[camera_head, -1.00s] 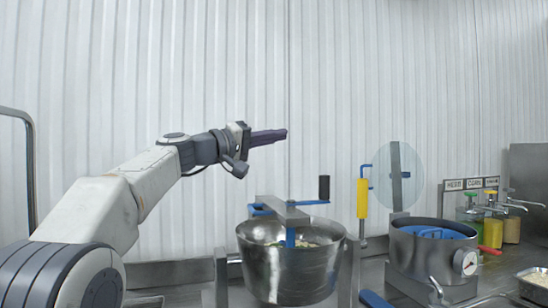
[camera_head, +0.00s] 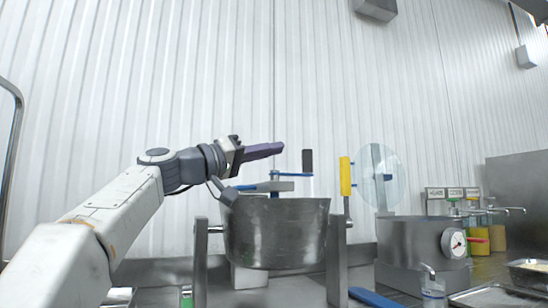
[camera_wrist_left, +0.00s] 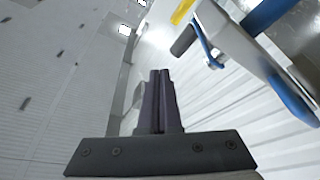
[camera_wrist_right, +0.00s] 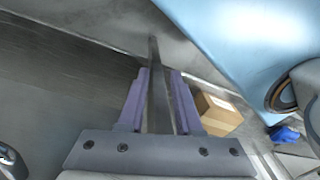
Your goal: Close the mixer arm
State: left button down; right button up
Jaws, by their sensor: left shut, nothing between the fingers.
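The mixer arm (camera_head: 268,186) is a grey bar with blue parts, seen almost edge-on just above the rim of the steel mixing pot (camera_head: 275,235). A black upright handle (camera_head: 307,161) stands at its right. My left gripper (camera_head: 280,148) is shut and empty, pointing right in the air above and behind the mixer arm's level, apart from it. In the left wrist view its purple fingers (camera_wrist_left: 160,73) are together, and a grey and blue part of the mixer (camera_wrist_left: 235,45) shows at upper right. The pot's inside is hidden.
A yellow handle (camera_head: 346,176) and a clear round disc (camera_head: 380,175) stand right of the pot. A steel cooker (camera_head: 410,242) with a gauge, dispensers and a tray (camera_head: 530,272) are farther right. A cardboard box (camera_wrist_right: 217,115) lies below my right gripper.

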pick_arm(q)
jog(key=shift+s+f+b, duration=0.1)
jog(key=shift+f+b, duration=0.2)
jog(key=shift+f, duration=0.1)
jog(key=b+v, duration=0.3)
jog(key=v, duration=0.7)
jog(key=shift+a+b, duration=0.2)
jog(key=shift+b, duration=0.15)
jog(key=shift+s, duration=0.1)
